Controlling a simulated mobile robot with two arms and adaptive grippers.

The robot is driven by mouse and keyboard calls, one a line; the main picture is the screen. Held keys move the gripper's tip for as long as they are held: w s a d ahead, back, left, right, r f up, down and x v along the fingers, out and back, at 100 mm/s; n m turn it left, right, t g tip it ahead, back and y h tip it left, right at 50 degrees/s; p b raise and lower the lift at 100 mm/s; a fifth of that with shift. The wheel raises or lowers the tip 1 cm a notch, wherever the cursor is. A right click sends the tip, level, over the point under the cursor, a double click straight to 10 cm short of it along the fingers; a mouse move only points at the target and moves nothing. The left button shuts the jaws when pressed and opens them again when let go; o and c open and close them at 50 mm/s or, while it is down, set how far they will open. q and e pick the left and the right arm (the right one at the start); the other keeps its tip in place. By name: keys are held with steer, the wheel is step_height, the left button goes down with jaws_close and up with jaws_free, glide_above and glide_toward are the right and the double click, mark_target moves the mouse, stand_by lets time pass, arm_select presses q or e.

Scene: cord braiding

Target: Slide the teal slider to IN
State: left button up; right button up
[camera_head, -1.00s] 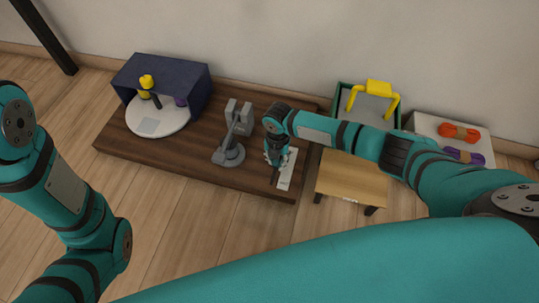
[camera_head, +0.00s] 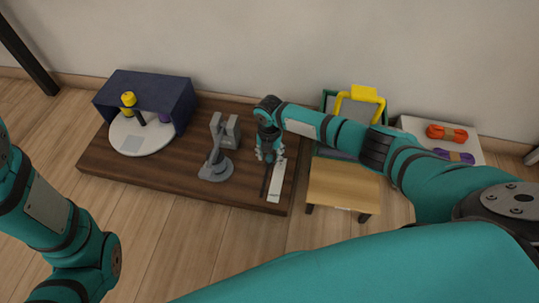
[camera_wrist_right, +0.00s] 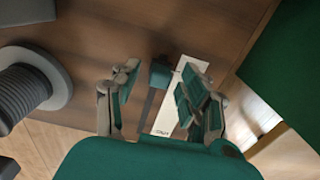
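The teal slider (camera_wrist_right: 160,73) is a small block at the far end of a dark straight slot in the brown board, in the right wrist view. A white label strip (camera_wrist_right: 167,115) with small dark lettering lies along the slot's right side; it also shows in the head view (camera_head: 275,186). My right gripper (camera_wrist_right: 158,85) is open, one finger on each side of the slider, with a visible gap at the left finger. I cannot tell whether the right finger touches it. In the head view my right gripper (camera_head: 269,155) hides the slider. My left gripper is out of view.
A grey upright fixture (camera_head: 217,150) stands on the board left of my right gripper. Further left are a navy housing (camera_head: 180,92) and a white disc (camera_head: 140,138) with pegs. Right are a wooden stool (camera_head: 343,185), a green bin with yellow handle (camera_head: 363,92), and orange cord (camera_head: 446,132).

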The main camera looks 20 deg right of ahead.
mark_target(270, 156)
step_height(270, 156, up, 12)
stand_by(0.6)
